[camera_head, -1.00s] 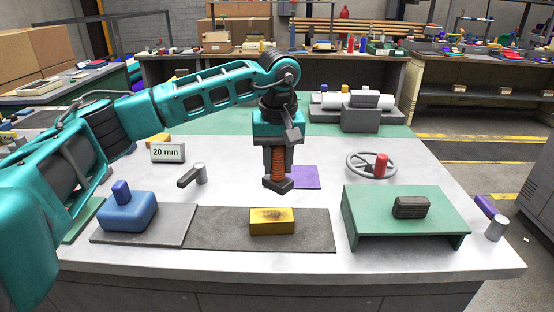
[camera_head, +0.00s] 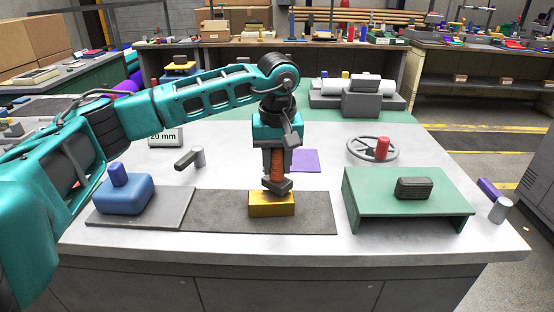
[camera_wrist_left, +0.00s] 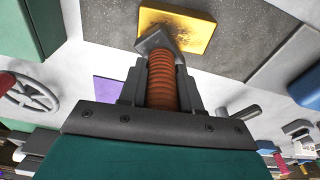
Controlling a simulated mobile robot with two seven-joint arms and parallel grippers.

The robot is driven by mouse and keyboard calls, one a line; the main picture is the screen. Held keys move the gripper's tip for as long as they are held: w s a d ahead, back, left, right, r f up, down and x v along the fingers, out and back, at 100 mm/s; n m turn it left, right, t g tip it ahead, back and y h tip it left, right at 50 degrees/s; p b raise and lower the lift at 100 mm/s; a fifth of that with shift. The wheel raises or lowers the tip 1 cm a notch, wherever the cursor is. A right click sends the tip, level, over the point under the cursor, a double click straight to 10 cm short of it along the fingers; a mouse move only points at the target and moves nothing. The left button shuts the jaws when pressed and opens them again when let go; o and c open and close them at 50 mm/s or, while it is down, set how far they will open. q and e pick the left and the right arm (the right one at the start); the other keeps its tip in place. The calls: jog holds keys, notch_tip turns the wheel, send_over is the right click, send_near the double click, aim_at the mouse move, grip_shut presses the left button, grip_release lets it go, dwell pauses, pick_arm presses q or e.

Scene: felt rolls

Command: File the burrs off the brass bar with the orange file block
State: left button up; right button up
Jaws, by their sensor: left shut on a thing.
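The brass bar (camera_head: 272,206) is a yellow block lying on the dark mat. It also shows in the left wrist view (camera_wrist_left: 190,30), with dark speckles on its top. My left gripper (camera_head: 277,160) is shut on the file block (camera_head: 277,172), which has an orange ribbed handle and a dark grey foot. The file block also shows in the left wrist view (camera_wrist_left: 164,82). Its foot is at the bar's rear top edge; I cannot tell whether it touches. The foot hides part of the bar's top. My right gripper is out of view.
A blue block with a knob (camera_head: 124,192) sits on a grey plate at left. A green stand (camera_head: 440,208) with a dark ribbed block (camera_head: 414,187) is at right. A handwheel (camera_head: 364,150), a purple sheet (camera_head: 306,160) and a grey lever (camera_head: 190,158) lie behind.

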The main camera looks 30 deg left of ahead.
pick_arm(q)
jog(key=shift+f+b, duration=0.3)
jog(key=shift+f, duration=0.1)
dwell(0.6)
jog(key=shift+s+a+r, duration=0.1)
jog(key=shift+s+a, duration=0.1)
jog(key=shift+s, duration=1.05)
jog(key=shift+s+a+r, duration=0.1)
jog(key=shift+s+a, duration=0.05)
jog(key=shift+s, duration=1.05)
jog(key=shift+w, duration=0.15)
jog(key=shift+w+d+f, duration=0.1)
jog(key=shift+w+d, duration=0.1)
jog(key=shift+w, duration=1)
jog(key=shift+w+d+f, duration=0.1)
jog(key=shift+w+d, duration=0.05)
jog(key=shift+w, duration=1)
jog(key=shift+s+a+r, duration=0.1)
jog(key=shift+s+a, duration=0.1)
jog(key=shift+s, duration=1.05)
jog(key=shift+s+a, duration=0.15)
jog(key=shift+s, duration=1.1)
